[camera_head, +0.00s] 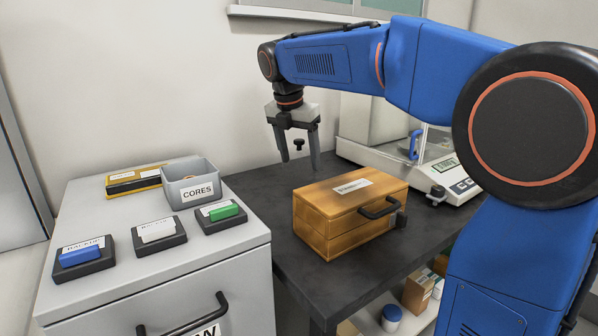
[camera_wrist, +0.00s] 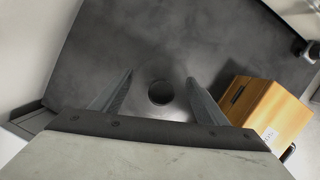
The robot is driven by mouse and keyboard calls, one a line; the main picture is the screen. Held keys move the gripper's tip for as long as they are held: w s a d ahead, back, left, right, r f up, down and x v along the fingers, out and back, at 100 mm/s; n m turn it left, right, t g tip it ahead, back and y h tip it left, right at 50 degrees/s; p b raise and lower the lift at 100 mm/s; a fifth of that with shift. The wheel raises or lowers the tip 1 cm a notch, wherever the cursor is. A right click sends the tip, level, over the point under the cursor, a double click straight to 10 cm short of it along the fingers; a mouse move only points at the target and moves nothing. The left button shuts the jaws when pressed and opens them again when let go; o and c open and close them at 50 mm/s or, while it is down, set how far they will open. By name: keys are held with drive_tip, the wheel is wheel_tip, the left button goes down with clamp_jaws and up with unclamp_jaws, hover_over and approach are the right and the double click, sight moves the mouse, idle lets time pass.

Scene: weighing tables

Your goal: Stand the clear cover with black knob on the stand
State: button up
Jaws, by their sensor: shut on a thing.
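The clear cover with black knob shows mainly by its knob (camera_head: 299,144), which sits between the fingers of my gripper (camera_head: 299,161). The knob also shows as a dark disc in the wrist view (camera_wrist: 160,92), between the two fingers (camera_wrist: 158,88). The fingers are set wide apart, shut on the cover; its clear body can hardly be made out. My gripper points down over the dark table (camera_head: 262,190), behind the wooden box. I cannot make out for certain which thing is the stand.
A wooden box (camera_head: 335,218) with a black handle stands at the table's front, close right of the gripper in the wrist view (camera_wrist: 262,108). A balance (camera_head: 455,178) stands behind it. A small dark fitting (camera_head: 437,196) is beside the balance. A grey cabinet (camera_head: 150,262) bears a CORES bin (camera_head: 197,191).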

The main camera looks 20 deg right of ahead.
sight(299, 170)
drive_tip(key=shift+f, duration=2.05)
drive_tip(key=shift+f, duration=0.15)
drive_tip(key=o, duration=1)
drive_tip(key=shift+o, duration=0.2)
drive_tip(key=v, duration=1.2)
drive_tip(key=shift+s, duration=0.1)
